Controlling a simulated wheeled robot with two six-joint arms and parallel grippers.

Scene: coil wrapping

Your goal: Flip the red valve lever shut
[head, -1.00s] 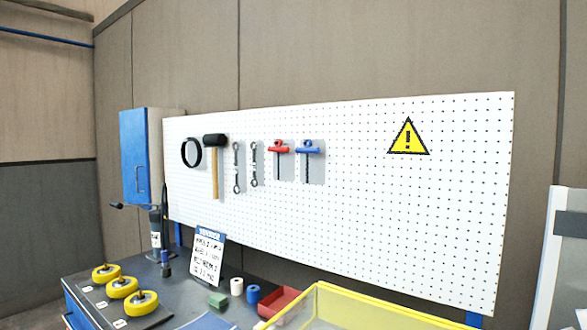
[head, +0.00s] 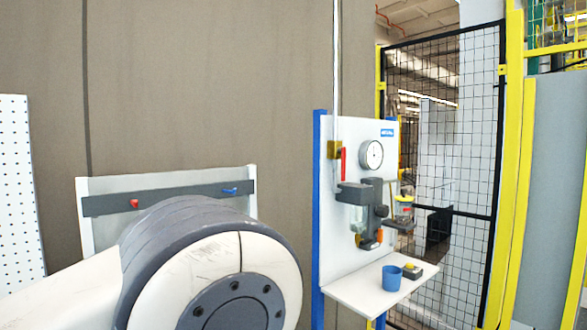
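The red valve lever (head: 343,161) is small and far off on a white panel (head: 335,255) with blue posts, right of the middle in the head view. It stands roughly upright beside a brass-yellow valve block (head: 333,150) on a thin vertical pipe. A round gauge (head: 371,155) is to its right. A dark grey unit (head: 374,195) with a clear bowl sits below it. One of my arm joints fills the lower middle foreground. Neither gripper shows, and nothing of mine touches the lever.
A black mesh fence (head: 450,130) with yellow posts stands to the right. A low rack (head: 104,197) with red and blue pieces stands left, partly behind my arm.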

